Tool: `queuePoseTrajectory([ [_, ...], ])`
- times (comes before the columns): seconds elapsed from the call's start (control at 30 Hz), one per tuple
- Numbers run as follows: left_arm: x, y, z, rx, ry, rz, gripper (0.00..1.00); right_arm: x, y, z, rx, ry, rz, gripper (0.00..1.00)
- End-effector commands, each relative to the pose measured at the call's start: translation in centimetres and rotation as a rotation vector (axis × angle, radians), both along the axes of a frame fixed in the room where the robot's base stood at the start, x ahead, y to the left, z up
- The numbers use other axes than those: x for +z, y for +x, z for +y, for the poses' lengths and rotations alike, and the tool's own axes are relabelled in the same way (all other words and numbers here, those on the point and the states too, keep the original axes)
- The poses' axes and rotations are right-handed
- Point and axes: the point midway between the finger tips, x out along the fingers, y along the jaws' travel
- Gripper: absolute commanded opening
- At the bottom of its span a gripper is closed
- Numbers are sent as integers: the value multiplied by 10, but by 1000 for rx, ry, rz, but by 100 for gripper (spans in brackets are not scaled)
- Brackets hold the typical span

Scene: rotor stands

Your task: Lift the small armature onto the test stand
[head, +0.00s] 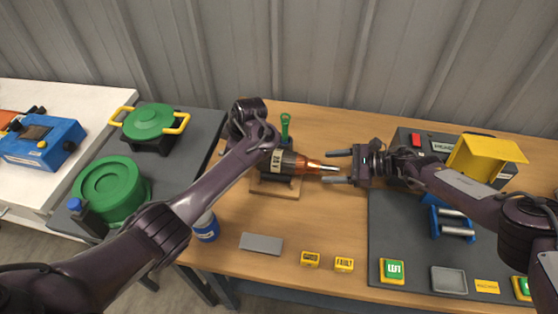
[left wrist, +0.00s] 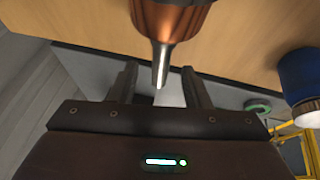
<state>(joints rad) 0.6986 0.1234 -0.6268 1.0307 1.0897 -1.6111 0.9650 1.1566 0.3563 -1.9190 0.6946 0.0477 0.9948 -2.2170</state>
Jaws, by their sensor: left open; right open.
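The armature (head: 290,162), dark with a label and a copper-coloured end, lies on a wooden cradle (head: 275,188) with its silver shaft pointing right. My right gripper (head: 337,167) is open, its fingers on either side of that shaft's end. My left arm reaches the armature's left end and hides it in the head view. In the left wrist view my left gripper (left wrist: 160,88) is open, with a silver shaft end (left wrist: 160,65) of the armature between or just above its fingers; contact cannot be told. A blue stand with silver rollers (head: 456,227), apparently the test stand, is on the dark mat at right.
A yellow bracket (head: 487,158) and a labelled box stand behind the blue stand. A grey tray (head: 449,279) and a green button (head: 393,270) are in front. A blue-capped can (head: 206,227), a grey plate (head: 261,244) and yellow blocks (head: 310,259) lie near the front edge.

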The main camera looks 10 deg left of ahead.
Motion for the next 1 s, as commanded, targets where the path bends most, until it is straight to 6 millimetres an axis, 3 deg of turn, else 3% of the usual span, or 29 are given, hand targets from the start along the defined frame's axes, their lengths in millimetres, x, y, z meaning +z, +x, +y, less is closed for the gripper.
queuePoseTrajectory([
  [0.23, -29, 5, 11, 1, -2, 1, 43, -12, 2, 30, 0, 0, 2, 65],
  [0.63, -36, 7, 14, -1, -1, -1, 43, -15, 2, 36, 0, 0, 1, 65],
  [1.0, -35, 7, 14, 0, -1, -1, 0, -15, 2, 35, 0, 0, 1, 18],
])
